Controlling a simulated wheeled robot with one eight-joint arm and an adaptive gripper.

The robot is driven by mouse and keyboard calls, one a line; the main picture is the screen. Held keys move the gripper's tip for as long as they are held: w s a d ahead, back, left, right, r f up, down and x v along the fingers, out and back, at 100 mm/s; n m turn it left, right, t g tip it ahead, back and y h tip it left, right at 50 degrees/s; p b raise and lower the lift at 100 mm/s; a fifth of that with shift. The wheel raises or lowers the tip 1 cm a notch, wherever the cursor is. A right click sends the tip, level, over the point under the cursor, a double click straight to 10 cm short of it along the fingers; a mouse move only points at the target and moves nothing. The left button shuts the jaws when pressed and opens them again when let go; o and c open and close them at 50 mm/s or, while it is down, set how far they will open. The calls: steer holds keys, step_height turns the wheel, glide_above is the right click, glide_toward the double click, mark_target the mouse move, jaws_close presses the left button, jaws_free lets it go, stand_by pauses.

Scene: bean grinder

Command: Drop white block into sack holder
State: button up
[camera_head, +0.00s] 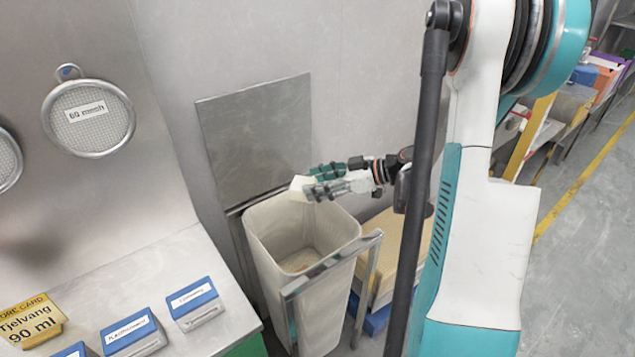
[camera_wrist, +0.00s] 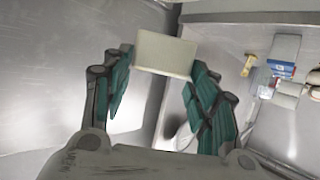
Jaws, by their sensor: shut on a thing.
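The white block (camera_head: 299,188) is held at the tips of my gripper (camera_head: 316,183), above the open mouth of the sack holder. In the wrist view the block (camera_wrist: 164,54) sits between the two fingertips of my gripper (camera_wrist: 163,68). The sack holder is a metal frame (camera_head: 330,262) around a tall, pale, open-topped sack (camera_head: 310,318). Something brownish lies at the bottom of the sack, too small to make out. The block is near the back part of the opening and apart from the rim.
A steel counter (camera_head: 225,290) stands at left with several blue-and-white labelled boxes, one at its right edge (camera_head: 195,303). A round mesh sieve (camera_head: 88,117) hangs on the back panel. A metal plate (camera_head: 255,140) stands behind the sack. Cardboard-coloured boxes (camera_head: 385,245) are right of the holder.

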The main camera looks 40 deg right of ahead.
step_height(320, 180, down, 6)
steer(key=b, duration=0.3)
stand_by(0.3)
steer(key=o, duration=1.2)
steer(key=shift+o, duration=0.2)
steer(key=v, duration=1.2)
steer(key=shift+w+a+r, duration=0.1)
steer(key=shift+r, duration=0.05)
